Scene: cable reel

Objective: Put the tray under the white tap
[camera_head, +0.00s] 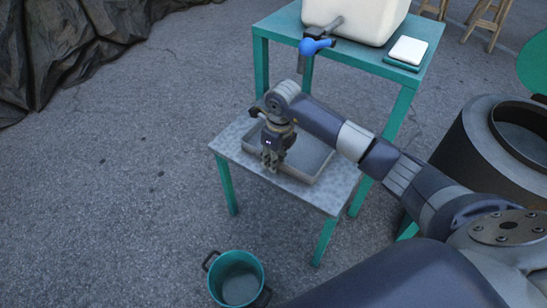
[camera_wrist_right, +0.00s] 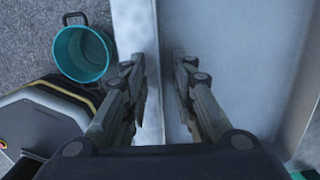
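A grey rectangular tray (camera_head: 310,158) sits on a low table with a pale speckled top. My right gripper (camera_head: 270,163) points down at the tray's near-left side in the head view. In the right wrist view, the fingers of my right gripper (camera_wrist_right: 160,58) stand on either side of the tray's wall, with the tray's floor (camera_wrist_right: 225,60) to the right. A gap shows between the fingers, so they look open and not clamped. The tap (camera_head: 315,46) has a blue handle and juts from a white container (camera_head: 362,18). My left gripper is not in view.
The low table (camera_head: 228,140) stands in front of a taller teal table (camera_head: 285,27) that bears the container and a white block (camera_head: 408,50). A teal bucket (camera_head: 238,280) is on the ground in front. A dark round drum (camera_head: 480,150) stands at right.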

